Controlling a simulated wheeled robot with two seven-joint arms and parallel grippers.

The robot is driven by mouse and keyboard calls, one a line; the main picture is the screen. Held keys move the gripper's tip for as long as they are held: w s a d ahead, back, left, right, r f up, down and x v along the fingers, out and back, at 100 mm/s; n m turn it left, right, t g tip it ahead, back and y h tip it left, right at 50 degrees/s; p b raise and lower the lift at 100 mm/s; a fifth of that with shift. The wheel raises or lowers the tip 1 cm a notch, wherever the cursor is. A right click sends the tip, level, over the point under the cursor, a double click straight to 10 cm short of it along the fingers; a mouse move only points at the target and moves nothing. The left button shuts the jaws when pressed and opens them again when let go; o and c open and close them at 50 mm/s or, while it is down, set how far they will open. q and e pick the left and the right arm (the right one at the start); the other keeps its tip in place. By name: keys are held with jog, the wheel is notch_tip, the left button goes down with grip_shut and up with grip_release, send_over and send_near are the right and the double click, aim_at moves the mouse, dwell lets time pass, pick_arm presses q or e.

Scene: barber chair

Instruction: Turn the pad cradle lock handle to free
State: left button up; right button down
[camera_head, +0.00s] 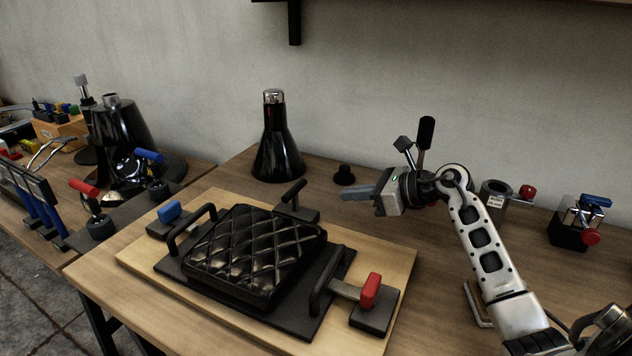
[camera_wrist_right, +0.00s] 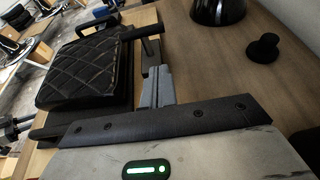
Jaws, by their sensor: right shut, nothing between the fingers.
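A black quilted pad (camera_head: 254,254) lies in a dark cradle plate (camera_head: 335,275) with a grab handle at each side. A black T-shaped handle (camera_head: 293,194) stands on a dark block (camera_head: 300,213) at the pad's back edge; it looks like the lock handle, but I see no label. It also shows in the right wrist view (camera_wrist_right: 140,33), just beyond the fingertips. My right gripper (camera_head: 345,193) is shut and empty, to the right of this handle and apart from it in the head view; in the right wrist view the fingers (camera_wrist_right: 156,85) point towards its block.
A red-gripped lever (camera_head: 370,290) and a blue-gripped one (camera_head: 169,211) sit on the wooden board (camera_head: 392,262). A black cone (camera_head: 277,145) and small black knob (camera_head: 344,174) stand behind. A clamp with red knob (camera_head: 590,237) stands right.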

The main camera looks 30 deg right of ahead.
aim_at(295, 200)
jog(key=w+a+p, duration=0.1)
jog(key=w+a, duration=0.3)
jog(key=w, duration=0.3)
jog(key=shift+w+f+p, duration=0.15)
jog(key=shift+f+p, duration=0.2)
jog(key=shift+f, duration=0.1)
jog(key=shift+a, duration=0.15)
